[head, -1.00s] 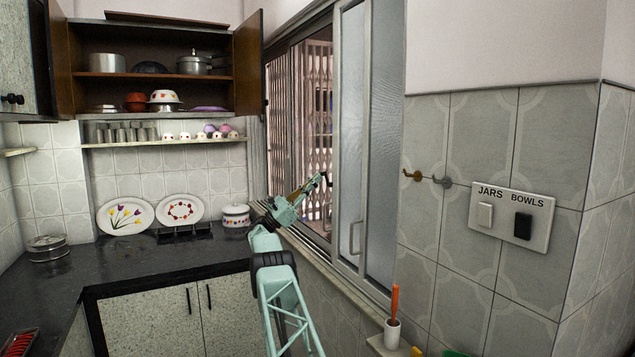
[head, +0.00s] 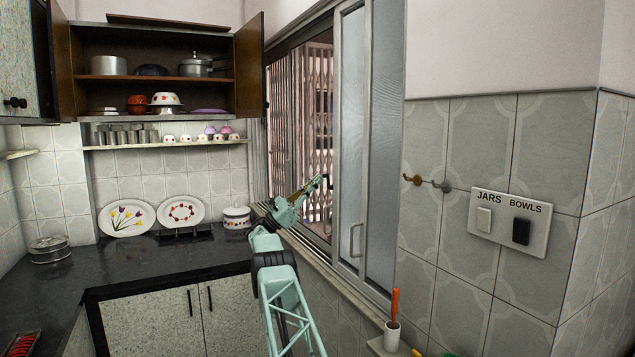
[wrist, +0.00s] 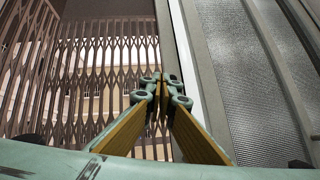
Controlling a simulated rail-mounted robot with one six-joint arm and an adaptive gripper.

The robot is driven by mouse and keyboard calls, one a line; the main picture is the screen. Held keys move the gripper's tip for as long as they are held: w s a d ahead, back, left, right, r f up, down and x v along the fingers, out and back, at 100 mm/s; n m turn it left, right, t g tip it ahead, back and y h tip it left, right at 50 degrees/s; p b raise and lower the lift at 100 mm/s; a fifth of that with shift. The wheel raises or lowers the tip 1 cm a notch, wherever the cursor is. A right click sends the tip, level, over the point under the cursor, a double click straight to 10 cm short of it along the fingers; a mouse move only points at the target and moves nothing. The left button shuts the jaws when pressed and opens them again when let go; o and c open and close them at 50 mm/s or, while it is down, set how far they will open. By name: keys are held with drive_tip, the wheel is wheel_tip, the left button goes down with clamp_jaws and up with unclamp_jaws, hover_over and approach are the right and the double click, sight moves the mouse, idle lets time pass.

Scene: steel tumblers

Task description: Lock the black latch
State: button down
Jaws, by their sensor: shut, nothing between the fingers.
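No latch can be made out clearly in the wrist view.
Behind the opening is a folding metal grille (wrist: 90,70). The window panel has a pull handle (head: 355,240). On the right wall are hooks (head: 427,182) and a plate (head: 535,212) marked JARS and BOWLS. A cup (head: 392,336) stands below the window.

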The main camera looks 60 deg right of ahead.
drive_tip(key=v, duration=1.1)
drive_tip(key=shift+a, duration=0.2)
drive_tip(key=shift+w+f, duration=0.1)
drive_tip(key=shift+w, duration=0.05)
idle(0.5)
